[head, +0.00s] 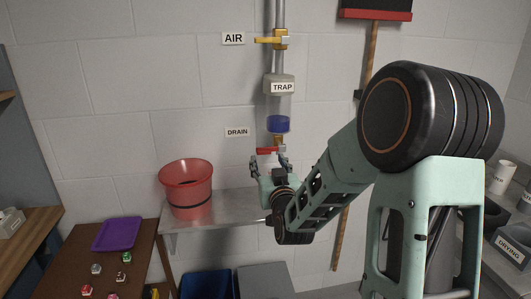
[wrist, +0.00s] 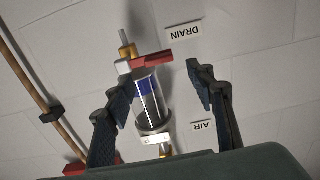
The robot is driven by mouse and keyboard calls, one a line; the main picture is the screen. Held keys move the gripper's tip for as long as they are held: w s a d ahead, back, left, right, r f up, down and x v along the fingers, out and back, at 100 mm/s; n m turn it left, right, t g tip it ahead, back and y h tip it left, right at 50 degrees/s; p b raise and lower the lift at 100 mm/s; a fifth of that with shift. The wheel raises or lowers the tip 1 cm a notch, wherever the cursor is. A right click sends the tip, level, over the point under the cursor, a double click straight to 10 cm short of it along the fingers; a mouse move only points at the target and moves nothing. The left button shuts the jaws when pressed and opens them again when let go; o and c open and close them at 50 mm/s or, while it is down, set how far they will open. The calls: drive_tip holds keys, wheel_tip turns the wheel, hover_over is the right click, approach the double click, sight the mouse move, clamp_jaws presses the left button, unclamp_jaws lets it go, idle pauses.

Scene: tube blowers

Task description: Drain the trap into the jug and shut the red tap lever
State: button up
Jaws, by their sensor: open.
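The trap (head: 278,112) is a clear cylinder on the wall pipe with blue liquid in its lower part. In the wrist view the trap (wrist: 152,105) appears upside down. The red tap lever (head: 267,150) is below the trap and points left, crosswise to the pipe; it also shows in the wrist view (wrist: 153,60). My gripper (head: 270,163) is open just below the lever in the head view, partly hiding what is there. In the wrist view its fingers (wrist: 160,80) are spread apart with nothing clasped. A red bucket-like vessel (head: 187,184) with a dark band stands left; no other jug is clear.
The vessel stands on a metal wall shelf (head: 235,198). A brass air valve (head: 272,40) is above the trap. A wooden broom handle (head: 369,60) is right of the pipe. A brown table (head: 80,262) with a purple tray (head: 117,233) is lower left.

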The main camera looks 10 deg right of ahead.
sight(263, 148)
drive_tip(key=shift+w+p, duration=0.4)
drive_tip(key=shift+w, duration=2.25)
clamp_jaws()
